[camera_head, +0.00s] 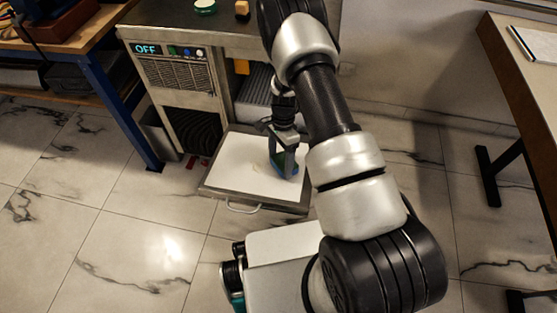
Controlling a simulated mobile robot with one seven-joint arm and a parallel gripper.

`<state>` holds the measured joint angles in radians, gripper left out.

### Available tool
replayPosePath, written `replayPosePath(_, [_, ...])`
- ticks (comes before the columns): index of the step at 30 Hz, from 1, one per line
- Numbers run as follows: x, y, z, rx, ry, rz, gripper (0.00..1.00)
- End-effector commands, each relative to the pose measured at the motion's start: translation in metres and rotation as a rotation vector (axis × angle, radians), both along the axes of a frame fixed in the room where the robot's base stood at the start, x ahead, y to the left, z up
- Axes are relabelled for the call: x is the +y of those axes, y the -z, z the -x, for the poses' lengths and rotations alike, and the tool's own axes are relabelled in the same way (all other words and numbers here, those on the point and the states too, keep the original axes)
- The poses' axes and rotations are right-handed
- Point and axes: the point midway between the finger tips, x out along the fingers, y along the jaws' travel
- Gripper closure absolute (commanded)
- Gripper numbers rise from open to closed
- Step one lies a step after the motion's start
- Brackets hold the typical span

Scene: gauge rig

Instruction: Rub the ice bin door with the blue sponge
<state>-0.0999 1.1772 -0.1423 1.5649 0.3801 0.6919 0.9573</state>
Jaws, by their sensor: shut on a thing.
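The ice bin door (235,165) is folded down flat in front of the machine, its white inner face up and its handle (243,208) at the near edge. A faint brownish mark (258,163) shows on the white face. My gripper (284,170) points down over the right part of the door, shut on the blue sponge (290,170). The sponge is at the door's white face and looks to touch it, though the fingers hide part of it.
The ice machine (180,75) stands behind the door, its display reading OFF. A round green-and-white item (205,7) and a small tan block (242,8) sit on top. A blue-legged bench (125,110) is at left, a table (520,80) at right. Marble floor in front is clear.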

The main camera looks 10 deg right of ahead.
Motion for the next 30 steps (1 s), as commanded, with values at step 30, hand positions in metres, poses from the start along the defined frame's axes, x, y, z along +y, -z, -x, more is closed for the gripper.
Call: replayPosePath(30, [-0.005, -0.059, -0.016, -0.002, -0.001, -0.001, 0.45])
